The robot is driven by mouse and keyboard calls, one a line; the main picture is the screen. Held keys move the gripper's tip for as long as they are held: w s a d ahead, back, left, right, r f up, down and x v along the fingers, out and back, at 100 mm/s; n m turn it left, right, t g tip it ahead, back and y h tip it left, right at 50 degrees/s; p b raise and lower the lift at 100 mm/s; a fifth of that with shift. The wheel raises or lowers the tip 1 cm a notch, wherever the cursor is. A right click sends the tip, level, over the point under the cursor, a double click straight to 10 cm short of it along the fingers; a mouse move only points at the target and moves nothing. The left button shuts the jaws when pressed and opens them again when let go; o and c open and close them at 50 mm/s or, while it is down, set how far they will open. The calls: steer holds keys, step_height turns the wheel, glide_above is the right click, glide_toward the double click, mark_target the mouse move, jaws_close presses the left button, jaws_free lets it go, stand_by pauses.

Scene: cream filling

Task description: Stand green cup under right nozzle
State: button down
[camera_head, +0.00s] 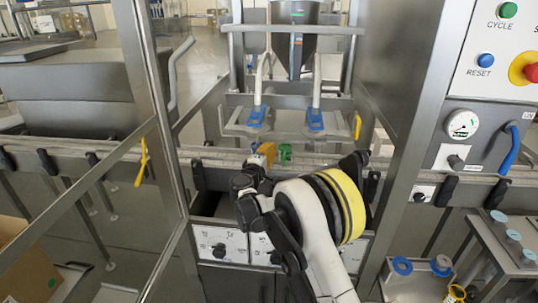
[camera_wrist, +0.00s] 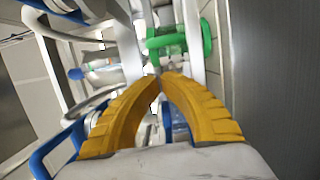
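The green cup (camera_head: 285,152) stands on the rail beneath the nozzle frame. In the head view it lies between the left blue nozzle (camera_head: 256,115) and the right blue nozzle (camera_head: 316,118), below both. My gripper (camera_head: 267,150) is just left of the cup, with its yellow fingers close to it. In the wrist view the green cup (camera_wrist: 178,42), with a green ring and clear body, lies just beyond my fingertips (camera_wrist: 163,76). The fingertips meet, and I see nothing held between them. Whether they touch the cup is unclear.
A conveyor rail (camera_head: 220,160) runs across under the nozzles. Metal posts (camera_head: 160,100) frame the opening on both sides. Blue-rimmed cups (camera_head: 402,266) and a yellow-rimmed cup (camera_head: 456,292) are at the lower right. A control panel (camera_head: 500,60) is at the upper right.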

steer(key=d, duration=1)
steer(key=shift+s+d, duration=0.15)
steer(key=shift+d, duration=0.05)
steer(key=shift+s, duration=0.1)
